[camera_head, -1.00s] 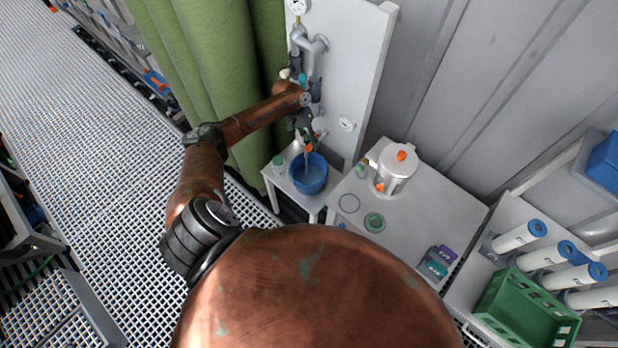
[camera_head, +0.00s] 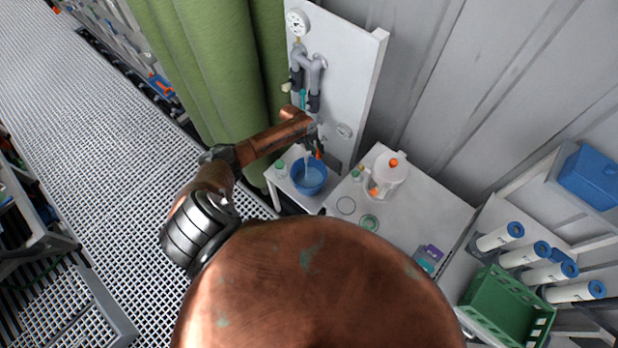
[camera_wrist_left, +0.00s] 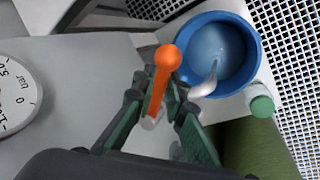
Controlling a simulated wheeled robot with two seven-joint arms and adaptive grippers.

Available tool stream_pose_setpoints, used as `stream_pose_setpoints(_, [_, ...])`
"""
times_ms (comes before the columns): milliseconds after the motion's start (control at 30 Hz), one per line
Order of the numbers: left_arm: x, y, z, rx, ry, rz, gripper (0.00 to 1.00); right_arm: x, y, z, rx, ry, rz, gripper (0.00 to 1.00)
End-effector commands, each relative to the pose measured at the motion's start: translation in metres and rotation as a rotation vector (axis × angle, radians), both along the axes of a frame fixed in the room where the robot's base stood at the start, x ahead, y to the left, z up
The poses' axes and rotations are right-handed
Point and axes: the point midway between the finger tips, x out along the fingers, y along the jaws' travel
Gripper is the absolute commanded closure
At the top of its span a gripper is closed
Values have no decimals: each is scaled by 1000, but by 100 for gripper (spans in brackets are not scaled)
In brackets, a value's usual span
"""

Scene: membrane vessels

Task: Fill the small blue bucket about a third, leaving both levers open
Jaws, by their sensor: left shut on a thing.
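The small blue bucket (camera_head: 312,190) stands on a small white stand (camera_head: 290,202) under the pipework. In the left wrist view the bucket (camera_wrist_left: 184,48) holds pale water, and a stream falls into it from a grey spout (camera_wrist_left: 203,88). The water's depth is hard to judge. My left gripper (camera_wrist_left: 157,98) is shut on an orange lever (camera_wrist_left: 164,72) beside the bucket; its fingers hide the lever's lower part. A teal part (camera_head: 303,99), possibly another lever, shows on the pipe above; its setting is unclear. My right gripper is not in view.
A white panel (camera_head: 350,80) carries the pipes and gauges. A green-capped bottle (camera_wrist_left: 261,105) stands close to the bucket. To the right, a table (camera_head: 432,205) bears a white jug (camera_head: 390,172). A green crate (camera_head: 505,312) and white cylinders are farther right.

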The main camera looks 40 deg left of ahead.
Motion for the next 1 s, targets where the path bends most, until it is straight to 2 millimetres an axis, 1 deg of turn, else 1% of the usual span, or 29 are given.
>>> stream_pose_setpoints(33, [6,-4,9,-3,-12,35,100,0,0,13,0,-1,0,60])
stream_pose_setpoints(100, [8,-6,9,-4,-11,87,100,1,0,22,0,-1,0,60])
stream_pose_setpoints(200, [10,-8,7,-3,-12,142,100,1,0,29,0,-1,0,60])
stream_pose_setpoints(367, [11,-9,5,-3,-12,186,100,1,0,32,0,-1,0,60])
stream_pose_setpoints(467, [15,-14,6,-6,-11,271,100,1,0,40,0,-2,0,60])
stream_pose_setpoints(633, [23,-19,3,-7,-11,442,100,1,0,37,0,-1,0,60])
stream_pose_setpoints(867, [28,-21,3,-6,-11,551,100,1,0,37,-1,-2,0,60])
stream_pose_setpoints(1000, [36,-25,2,-9,-8,699,100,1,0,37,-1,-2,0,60])
